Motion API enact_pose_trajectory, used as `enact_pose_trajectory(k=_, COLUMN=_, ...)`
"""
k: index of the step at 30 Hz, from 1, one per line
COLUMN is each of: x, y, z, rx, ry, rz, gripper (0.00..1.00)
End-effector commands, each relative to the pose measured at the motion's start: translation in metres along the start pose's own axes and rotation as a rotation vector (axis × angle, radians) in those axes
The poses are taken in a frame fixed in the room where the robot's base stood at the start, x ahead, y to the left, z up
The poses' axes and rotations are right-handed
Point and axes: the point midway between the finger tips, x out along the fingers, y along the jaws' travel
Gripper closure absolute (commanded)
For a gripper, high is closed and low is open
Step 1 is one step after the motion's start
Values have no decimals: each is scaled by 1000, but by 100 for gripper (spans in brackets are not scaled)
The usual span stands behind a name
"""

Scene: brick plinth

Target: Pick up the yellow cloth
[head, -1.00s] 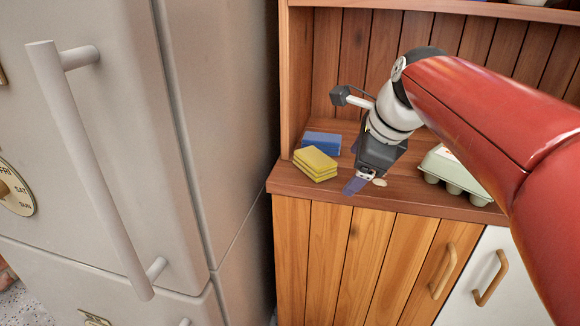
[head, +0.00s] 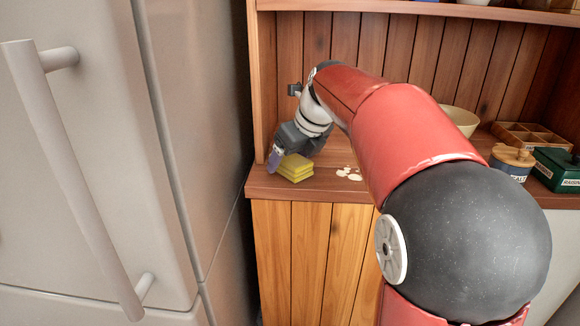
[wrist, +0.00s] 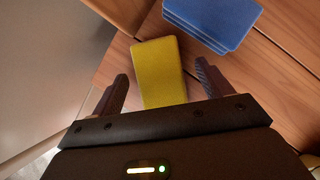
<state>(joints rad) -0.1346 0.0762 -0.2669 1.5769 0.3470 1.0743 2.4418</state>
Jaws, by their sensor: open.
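The yellow cloth (head: 296,167) is a folded, stacked block lying on the wooden counter near its left front corner. It also shows in the wrist view (wrist: 159,70), between and just beyond my fingers. My gripper (head: 277,155) is open and empty. In the head view it is over the left side of the cloth and hides part of it. In the wrist view, one finger is on each side of the cloth's near end, with gaps. I cannot tell the height of the fingertips above the counter.
A blue folded cloth (wrist: 215,18) lies close beyond the yellow one. The cabinet's side panel (head: 256,80) and the fridge (head: 190,120) are close on the left. Several pale pieces (head: 348,173) lie on the counter (head: 325,186) to the right.

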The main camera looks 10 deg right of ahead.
Motion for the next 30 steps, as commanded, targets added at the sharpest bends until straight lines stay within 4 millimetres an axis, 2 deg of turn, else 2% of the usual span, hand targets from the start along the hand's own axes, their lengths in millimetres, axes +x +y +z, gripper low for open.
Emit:
enact_pose_trajectory(k=4, x=8, y=0, z=0, rx=0, ry=-1, rz=0, gripper=22)
enact_pose_trajectory(k=23, x=11, y=0, z=-2, rx=0, ry=-1, rz=0, gripper=22)
enact_pose_trajectory(k=30, x=12, y=0, z=-2, rx=0, ry=0, rz=0, gripper=52)
